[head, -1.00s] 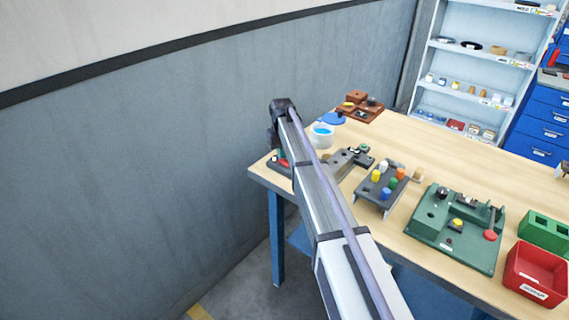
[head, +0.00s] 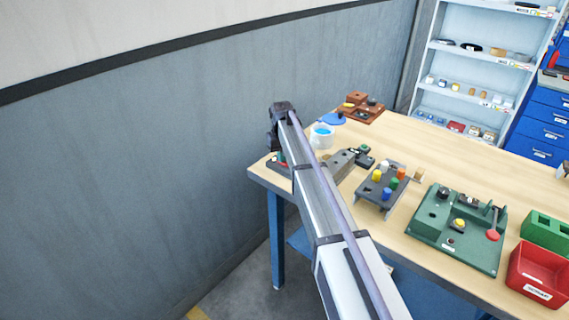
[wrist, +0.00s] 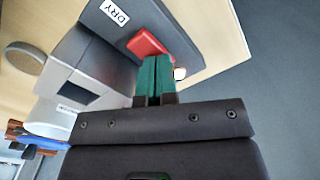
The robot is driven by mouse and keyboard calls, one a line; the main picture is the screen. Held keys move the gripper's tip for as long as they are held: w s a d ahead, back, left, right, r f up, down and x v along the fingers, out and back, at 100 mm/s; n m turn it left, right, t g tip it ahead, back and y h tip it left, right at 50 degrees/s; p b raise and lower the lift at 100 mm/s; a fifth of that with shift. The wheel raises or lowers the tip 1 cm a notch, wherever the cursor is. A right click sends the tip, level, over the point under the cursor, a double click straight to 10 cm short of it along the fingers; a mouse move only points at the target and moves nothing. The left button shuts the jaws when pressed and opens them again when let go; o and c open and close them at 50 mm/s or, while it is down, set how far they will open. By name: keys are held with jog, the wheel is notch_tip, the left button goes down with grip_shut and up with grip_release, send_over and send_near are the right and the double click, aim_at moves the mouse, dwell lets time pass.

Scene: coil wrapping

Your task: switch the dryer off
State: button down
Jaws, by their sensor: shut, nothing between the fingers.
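The dryer is a dark grey box with a white "DRY" label (wrist: 115,12), in the upper part of the wrist view. A red switch piece (wrist: 147,44) sits on its dark face. A small pale round lamp (wrist: 180,73) shows just right of my fingers. My gripper (wrist: 157,62) is shut and empty, its teal fingertips overlapping the near edge of the red piece; I cannot tell whether they touch it. In the head view the dryer (head: 276,165) is at the table's near left corner, mostly hidden behind my arm.
On the table (head: 450,150), a white tub with blue contents (head: 322,135), a grey block (head: 341,162) and a rack of coloured pegs (head: 384,185) stand close right of my arm. A green fixture (head: 457,228) and red bin (head: 538,275) are farther right. A wall is left.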

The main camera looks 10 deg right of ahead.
notch_tip(320, 180, up, 7)
jog(key=p, duration=0.7)
jog(key=shift+r, duration=0.15)
jog(key=s+m, duration=0.1)
jog(key=s, duration=3.7)
jog(key=shift+m, duration=0.4)
